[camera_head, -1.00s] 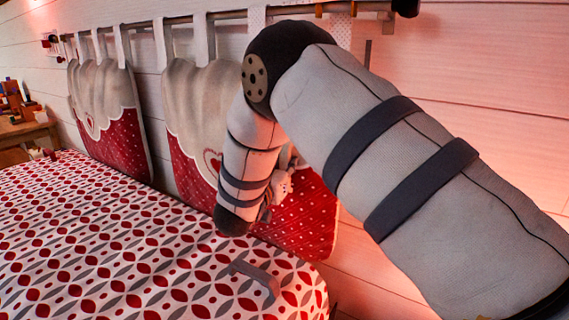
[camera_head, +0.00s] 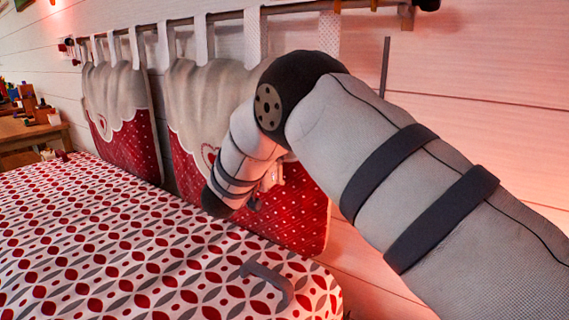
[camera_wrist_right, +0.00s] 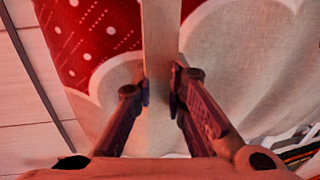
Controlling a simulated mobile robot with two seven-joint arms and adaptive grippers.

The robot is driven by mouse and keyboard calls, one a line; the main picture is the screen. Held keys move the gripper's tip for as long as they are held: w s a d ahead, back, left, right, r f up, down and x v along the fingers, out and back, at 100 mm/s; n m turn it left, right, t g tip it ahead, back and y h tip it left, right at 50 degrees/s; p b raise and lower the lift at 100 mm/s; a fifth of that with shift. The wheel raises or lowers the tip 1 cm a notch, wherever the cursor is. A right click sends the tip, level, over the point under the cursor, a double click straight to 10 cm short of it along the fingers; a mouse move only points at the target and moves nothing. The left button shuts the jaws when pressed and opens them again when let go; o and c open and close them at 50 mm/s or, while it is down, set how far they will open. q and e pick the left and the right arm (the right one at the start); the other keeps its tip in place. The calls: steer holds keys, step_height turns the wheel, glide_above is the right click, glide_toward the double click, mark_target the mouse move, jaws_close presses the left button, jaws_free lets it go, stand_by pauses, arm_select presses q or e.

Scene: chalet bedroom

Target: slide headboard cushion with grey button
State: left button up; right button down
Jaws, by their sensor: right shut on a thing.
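Two headboard cushions, beige above and red with white dots below, hang by fabric straps from a rail along the wall. The nearer cushion (camera_head: 309,222) is partly hidden behind my right arm; the farther cushion (camera_head: 117,97) is to its left. In the right wrist view, the cushion (camera_wrist_right: 245,65) fills most of the picture. My right gripper (camera_wrist_right: 160,90) is closed on a narrow pale fabric strip (camera_wrist_right: 161,35) in front of it. No grey button can be made out. My left gripper is not in view.
The bed (camera_head: 100,235) with a red and grey patterned cover fills the lower left. A grey curved bar (camera_head: 268,283) shows at its near edge. The rail (camera_head: 235,14) runs above the cushions. A wooden table (camera_head: 30,131) with small objects stands at the far left.

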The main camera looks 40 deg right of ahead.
steer(key=c, duration=1.9)
jaws_free()
steer(key=shift+s, duration=0.1)
steer(key=v, duration=1.2)
steer(key=shift+f, duration=0.1)
